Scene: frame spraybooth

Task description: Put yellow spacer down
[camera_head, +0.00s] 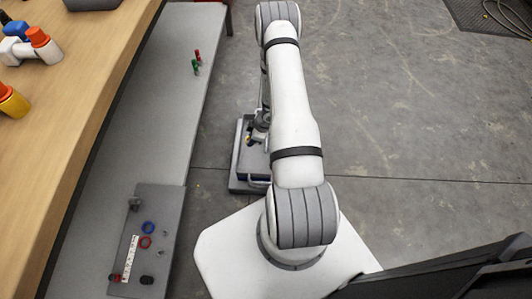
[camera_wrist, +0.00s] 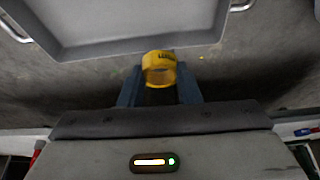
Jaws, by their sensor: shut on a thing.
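The yellow spacer (camera_wrist: 159,68) is a short ring with dark lettering, held between the two blue-grey fingers of my gripper (camera_wrist: 160,90) in the wrist view. My gripper is shut on it. In the wrist view the ring shows in front of a grey tray (camera_wrist: 135,47) with metal handles; I cannot tell its height above the floor. In the head view my arm hides much of the gripper, and a small yellow spot (camera_head: 249,139) shows at the gripper, over the tray (camera_head: 240,185).
A grey low bench (camera_head: 150,110) runs along the left, with a dark board (camera_head: 150,210) bearing blue and red rings. Red and green small parts (camera_head: 196,62) stand farther back. A wooden table (camera_head: 70,110) is at far left.

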